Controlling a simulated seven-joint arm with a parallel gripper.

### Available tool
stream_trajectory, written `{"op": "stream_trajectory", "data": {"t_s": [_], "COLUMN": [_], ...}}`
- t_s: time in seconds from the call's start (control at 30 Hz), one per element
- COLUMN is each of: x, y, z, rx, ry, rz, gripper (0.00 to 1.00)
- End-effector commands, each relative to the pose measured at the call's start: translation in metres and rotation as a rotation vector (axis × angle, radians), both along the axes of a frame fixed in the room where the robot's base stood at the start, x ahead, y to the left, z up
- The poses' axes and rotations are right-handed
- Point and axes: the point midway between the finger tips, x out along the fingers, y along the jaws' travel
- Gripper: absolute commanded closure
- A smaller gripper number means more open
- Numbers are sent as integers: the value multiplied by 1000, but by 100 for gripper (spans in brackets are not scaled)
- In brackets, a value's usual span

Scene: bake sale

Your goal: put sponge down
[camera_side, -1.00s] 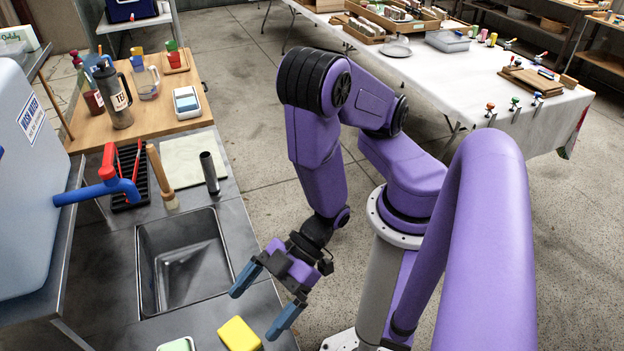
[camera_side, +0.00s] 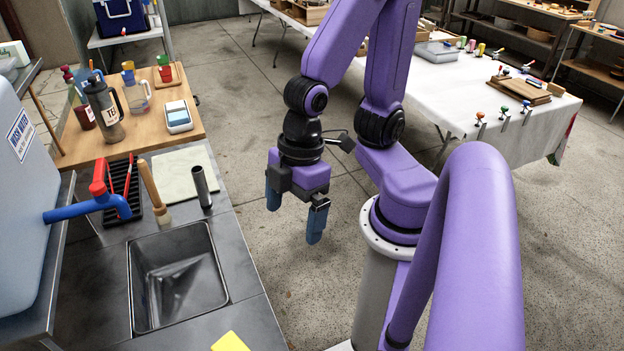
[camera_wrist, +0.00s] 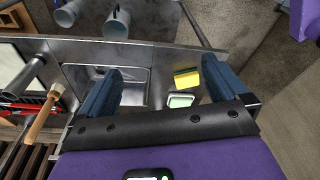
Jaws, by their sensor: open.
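The yellow sponge (camera_side: 230,342) lies on the metal counter, cut off by the bottom edge of the side view. In the wrist view the sponge (camera_wrist: 187,78) shows a dark green edge and rests on the counter right of the sink, apart from the fingers. My gripper (camera_side: 295,210) is open and empty, with its two blue fingers pointing down. It hangs over the floor to the right of the counter. Its fingers (camera_wrist: 163,72) also show in the wrist view, well above the counter.
The sink basin (camera_side: 178,280) is open in the counter. A pale green, white-rimmed item (camera_wrist: 181,100) lies beside the sponge. A wooden-handled tool (camera_side: 153,195), a dark cylinder (camera_side: 201,187) and a black rack (camera_side: 124,190) stand behind the sink.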

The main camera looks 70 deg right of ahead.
Motion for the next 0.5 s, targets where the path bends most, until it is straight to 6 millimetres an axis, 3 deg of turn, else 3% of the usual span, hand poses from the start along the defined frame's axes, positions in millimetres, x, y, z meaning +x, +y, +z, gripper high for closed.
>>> {"op": "stream_trajectory", "data": {"t_s": [0.2, 0.5], "x": [-10, -13], "y": [-42, -52], "z": [25, 30], "rx": [-108, -141], "ry": [34, 45], "rz": [-4, -4], "gripper": [0, 0]}}
